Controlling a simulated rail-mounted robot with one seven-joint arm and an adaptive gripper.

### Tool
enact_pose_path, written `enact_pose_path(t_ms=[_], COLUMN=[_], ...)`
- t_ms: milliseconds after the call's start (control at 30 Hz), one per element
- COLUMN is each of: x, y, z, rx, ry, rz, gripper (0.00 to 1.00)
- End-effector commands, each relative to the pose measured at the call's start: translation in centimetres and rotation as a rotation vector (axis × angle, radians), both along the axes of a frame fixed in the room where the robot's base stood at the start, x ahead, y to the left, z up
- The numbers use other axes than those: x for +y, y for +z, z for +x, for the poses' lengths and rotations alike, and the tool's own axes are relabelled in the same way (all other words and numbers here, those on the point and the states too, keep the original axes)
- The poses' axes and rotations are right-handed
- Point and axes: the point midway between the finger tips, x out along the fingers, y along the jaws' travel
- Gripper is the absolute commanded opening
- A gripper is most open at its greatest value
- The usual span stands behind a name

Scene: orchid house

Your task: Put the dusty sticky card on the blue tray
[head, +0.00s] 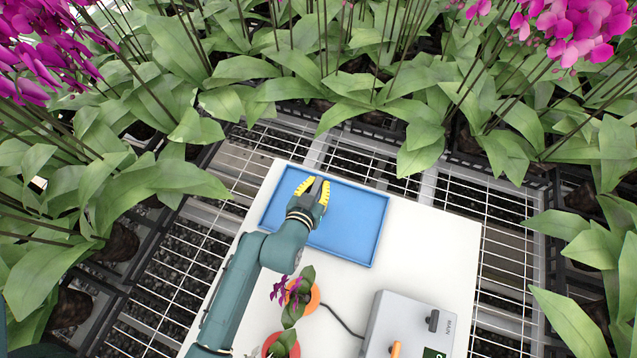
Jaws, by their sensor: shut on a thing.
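The blue tray (352,222) lies flat on the white table, a shallow rectangle with a raised rim. Its inside looks empty where it shows. My gripper (314,187), dark with yellow fingertips, is over the tray's left part and hides some of it. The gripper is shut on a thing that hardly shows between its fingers. I cannot make out whether this is the dusty sticky card, and no card shows clearly elsewhere. I cannot tell the gripper's height above the tray.
An orange pot (312,300) with a small purple orchid and a red pot (272,345) stand near my arm. A grey box with levers (410,325) stands at the front right, with a cable. Orchids on wire benches surround the white table (435,260).

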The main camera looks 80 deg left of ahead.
Motion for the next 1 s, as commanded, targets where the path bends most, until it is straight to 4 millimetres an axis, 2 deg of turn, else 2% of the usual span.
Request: enact_pose_path(t_ms=[200,233,300,333,667,767,1000], x=[0.0,0.0,0.0,0.0,-0.1,-1.5,-6.4], y=[-0.3,-0.2,-0.2,-0.2,0.3,0.8,3.1], z=[0.0,0.0,0.0,0.0,-0.1,-0.8,-3.7], rx=[0.000,0.000,0.000,0.000,0.000,0.001,0.001], ry=[0.000,0.000,0.000,0.000,0.000,0.000,0.001], rz=[0.001,0.000,0.000,0.000,-0.001,-0.003,-0.005], gripper=[0.00,0.18,0.32,0.34,0.34,0.34,0.34])
